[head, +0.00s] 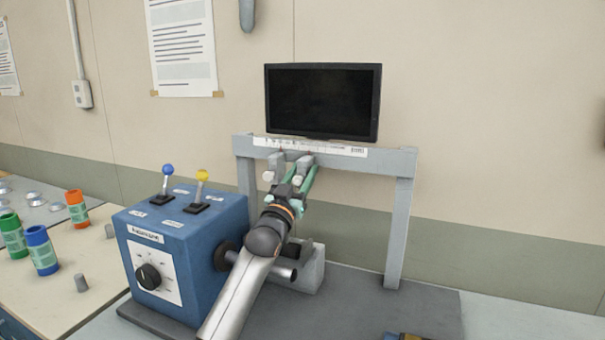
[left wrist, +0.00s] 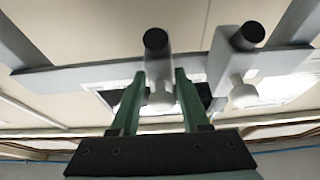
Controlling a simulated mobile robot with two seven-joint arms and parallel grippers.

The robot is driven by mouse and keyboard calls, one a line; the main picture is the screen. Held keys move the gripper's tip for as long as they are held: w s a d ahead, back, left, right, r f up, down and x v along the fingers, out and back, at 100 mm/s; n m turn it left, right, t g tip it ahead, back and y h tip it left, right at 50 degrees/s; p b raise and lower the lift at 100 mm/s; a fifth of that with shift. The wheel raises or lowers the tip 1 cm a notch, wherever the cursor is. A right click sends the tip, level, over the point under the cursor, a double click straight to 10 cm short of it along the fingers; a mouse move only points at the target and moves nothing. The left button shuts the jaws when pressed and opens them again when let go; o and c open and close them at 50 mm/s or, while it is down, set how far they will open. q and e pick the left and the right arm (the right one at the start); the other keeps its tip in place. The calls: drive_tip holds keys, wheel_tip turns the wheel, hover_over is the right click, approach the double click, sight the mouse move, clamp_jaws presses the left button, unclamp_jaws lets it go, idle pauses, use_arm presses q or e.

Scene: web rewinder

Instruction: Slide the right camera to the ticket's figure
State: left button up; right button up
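The right camera (head: 304,162) is a grey block with a pale knob, hanging on the crossbar (head: 385,162) of a grey frame. The other camera (head: 276,162) hangs close to its left. My left gripper (head: 301,178) is at the right camera. In the left wrist view, which appears upside down, my green fingers (left wrist: 160,82) are on both sides of the right camera's white knob (left wrist: 160,96), with small gaps. The other camera (left wrist: 243,90) is at the right there. A white scale strip (head: 330,149) runs along the crossbar; its figures are unreadable. I cannot identify the ticket.
A black monitor (head: 322,101) stands above the crossbar. A blue control box (head: 184,245) with two levers and a dial stands left of my arm. Coloured spools (head: 41,250) stand on the left table. The grey base (head: 370,310) right of my arm is mostly bare.

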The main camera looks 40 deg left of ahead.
use_arm(q)
drive_tip(key=shift+o, duration=0.7)
drive_tip(key=shift+s+d+f, duration=0.15)
drive_tip(key=shift+s+f, duration=0.1)
drive_tip(key=shift+s, duration=0.2)
drive_tip(key=s+d, duration=0.3)
drive_tip(key=s, duration=1)
drive_tip(key=shift+s+f+b, duration=0.25)
drive_tip(key=shift+f+b, duration=0.1)
drive_tip(key=shift+d, duration=0.1)
drive_tip(key=shift+r, duration=0.1)
